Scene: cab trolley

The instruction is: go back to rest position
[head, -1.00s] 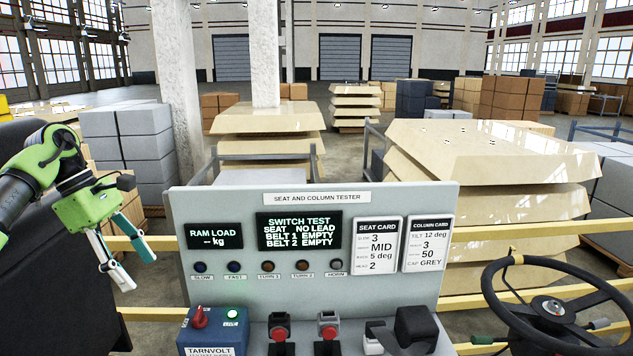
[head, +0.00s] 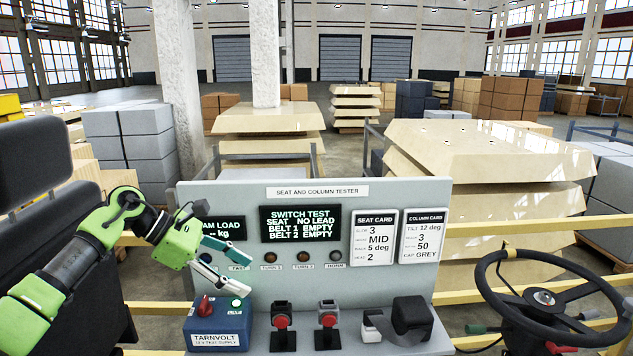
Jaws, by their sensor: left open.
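My left gripper (head: 233,262) is open and empty, in front of the left part of the seat and column tester panel (head: 308,222). Its arm comes in from the lower left. It covers part of the ram load display (head: 228,228) and the lamps at the left of the row. The switch test screen (head: 300,224) reads seat no lead, belt 1 empty and belt 2 empty. My right gripper does not show.
A blue Tarnvolt supply box (head: 215,325) with a red knob sits below the gripper. Two red-button buckles (head: 282,322) and a black block (head: 411,316) stand on the shelf. A steering wheel (head: 545,297) is at right, a black seat (head: 40,165) at left. Yellow rails (head: 530,228) run behind.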

